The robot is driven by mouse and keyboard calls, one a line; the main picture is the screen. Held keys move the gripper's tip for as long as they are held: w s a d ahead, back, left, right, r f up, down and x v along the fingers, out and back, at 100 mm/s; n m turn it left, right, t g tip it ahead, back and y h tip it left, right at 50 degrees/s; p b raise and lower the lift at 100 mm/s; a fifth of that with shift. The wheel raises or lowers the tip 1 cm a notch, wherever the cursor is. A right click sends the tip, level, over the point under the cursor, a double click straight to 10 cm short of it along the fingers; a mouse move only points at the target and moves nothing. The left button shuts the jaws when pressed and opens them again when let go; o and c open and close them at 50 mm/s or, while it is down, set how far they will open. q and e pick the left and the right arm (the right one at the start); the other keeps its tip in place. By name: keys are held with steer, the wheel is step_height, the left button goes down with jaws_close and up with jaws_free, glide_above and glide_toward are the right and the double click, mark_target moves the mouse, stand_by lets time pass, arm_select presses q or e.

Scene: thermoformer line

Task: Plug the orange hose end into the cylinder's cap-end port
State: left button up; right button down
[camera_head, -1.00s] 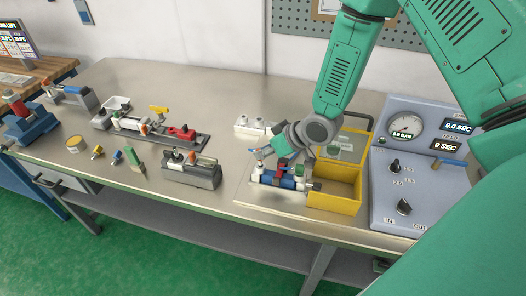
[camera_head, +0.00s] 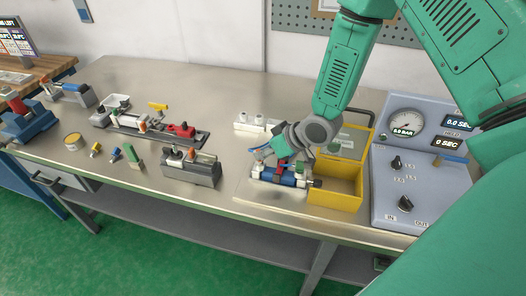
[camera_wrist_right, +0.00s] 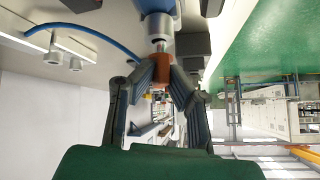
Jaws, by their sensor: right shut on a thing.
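In the right wrist view, my right gripper (camera_wrist_right: 159,80) is shut on the orange hose end (camera_wrist_right: 159,69). A silver tip on the orange piece points at a grey-white cylindrical fitting (camera_wrist_right: 160,42); I cannot tell whether it is seated. A blue hose (camera_wrist_right: 105,37) curves to the left. The port itself is hidden. My left gripper is not in view.
A yellow bin (camera_head: 335,197) stands just right of the cylinder. The grey gauge panel (camera_head: 398,195) is farther right. A dark clamp block (camera_head: 190,170) and several small fittings lie to the left.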

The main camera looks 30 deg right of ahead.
steer(key=shift+f+b, duration=0.35)
steer(key=shift+f, duration=0.2)
steer(key=c, duration=1.5)
jaws_free()
steer(key=shift+s+r, duration=0.1)
steer(key=shift+r, duration=0.1)
steer(key=v, duration=1.1)
steer(key=shift+d, duration=0.15)
steer(key=shift+s+r, duration=0.1)
steer(key=shift+s, duration=0.05)
